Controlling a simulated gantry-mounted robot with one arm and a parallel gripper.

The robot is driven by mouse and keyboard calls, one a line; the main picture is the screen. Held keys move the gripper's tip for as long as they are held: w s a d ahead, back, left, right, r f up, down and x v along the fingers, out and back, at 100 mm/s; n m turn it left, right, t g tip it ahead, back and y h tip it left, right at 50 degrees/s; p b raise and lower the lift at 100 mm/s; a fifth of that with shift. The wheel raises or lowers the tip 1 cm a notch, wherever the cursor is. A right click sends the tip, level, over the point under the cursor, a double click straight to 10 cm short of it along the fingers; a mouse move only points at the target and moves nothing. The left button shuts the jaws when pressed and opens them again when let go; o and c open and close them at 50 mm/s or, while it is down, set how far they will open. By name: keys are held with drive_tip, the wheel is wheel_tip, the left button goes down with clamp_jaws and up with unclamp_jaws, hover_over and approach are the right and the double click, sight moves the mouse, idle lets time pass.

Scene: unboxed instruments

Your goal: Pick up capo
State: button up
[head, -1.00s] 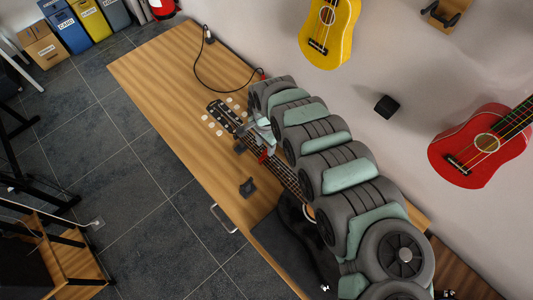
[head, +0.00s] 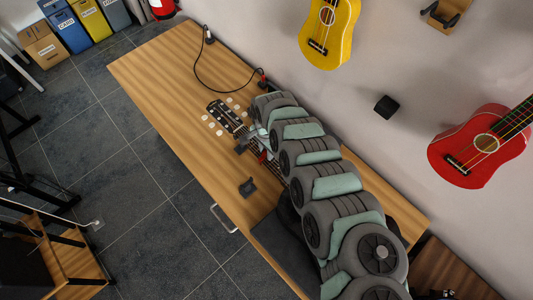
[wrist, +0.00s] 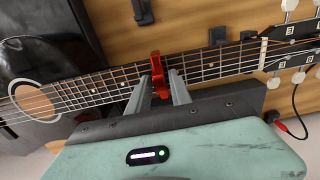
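A red capo (wrist: 160,72) sits across the neck of a black acoustic guitar (wrist: 50,94) in the wrist view. The guitar lies on the wooden bench, and the capo is a small red spot in the head view (head: 263,156). My gripper (wrist: 161,76) is over the neck, with one grey finger on each side of the capo. The fingers look apart, with a narrow gap beside the capo; I see no firm grip on it. In the head view my arm hides much of the guitar.
A small black object (head: 247,187) lies on the wooden bench (head: 165,85) in front of the neck. Another dark piece (head: 240,147) is by the neck. A black cable (head: 200,75) runs along the back. The bench's left end is mostly clear.

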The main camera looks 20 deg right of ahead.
clamp_jaws()
idle(0.5)
